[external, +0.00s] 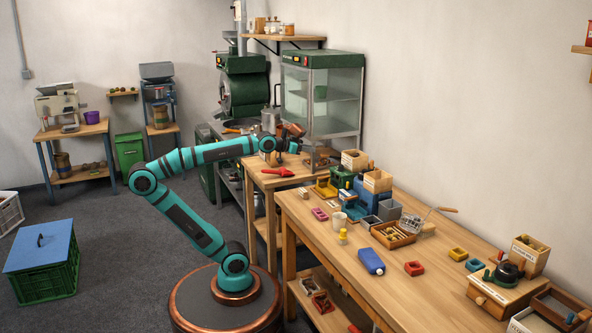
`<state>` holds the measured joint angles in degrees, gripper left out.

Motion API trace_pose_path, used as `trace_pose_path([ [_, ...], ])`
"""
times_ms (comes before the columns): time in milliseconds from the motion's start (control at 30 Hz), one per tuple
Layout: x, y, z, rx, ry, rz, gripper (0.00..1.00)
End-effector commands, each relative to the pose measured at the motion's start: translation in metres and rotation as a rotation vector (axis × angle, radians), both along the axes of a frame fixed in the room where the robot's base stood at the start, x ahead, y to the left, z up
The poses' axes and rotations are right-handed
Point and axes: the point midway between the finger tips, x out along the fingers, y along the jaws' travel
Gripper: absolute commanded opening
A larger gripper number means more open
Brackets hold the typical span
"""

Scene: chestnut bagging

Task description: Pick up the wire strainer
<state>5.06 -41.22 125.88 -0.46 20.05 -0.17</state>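The wire strainer (412,223) appears to be the small mesh piece with a thin wooden handle on the long wooden workbench. It sits at the right end of a wooden tray (381,240), and its handle points up and to the right. Whether it rests on the tray or on the bench top is too small to tell. My gripper (294,131) is well to the left of and behind the strainer, raised over the smaller wooden table by the glass cabinet. It is apart from the strainer. Its fingers are too small and dark to read.
The bench (343,259) is crowded behind the strainer with wooden boxes, a blue block and grey bins. The glass cabinet (322,95) rises beside my gripper.

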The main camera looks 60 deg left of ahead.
Motion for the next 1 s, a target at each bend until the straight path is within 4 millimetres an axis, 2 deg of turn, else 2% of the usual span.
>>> trace_pose_path([
  [100, 0.030, -0.019, 0.013, 0.005, 0.082, -0.038, 0.30],
  [500, 0.114, -0.090, 0.040, 0.040, 0.349, -0.156, 0.30],
  [767, 0.162, -0.148, 0.046, 0.080, 0.522, -0.232, 0.30],
  [1000, 0.199, -0.207, 0.043, 0.131, 0.678, -0.299, 0.30],
])
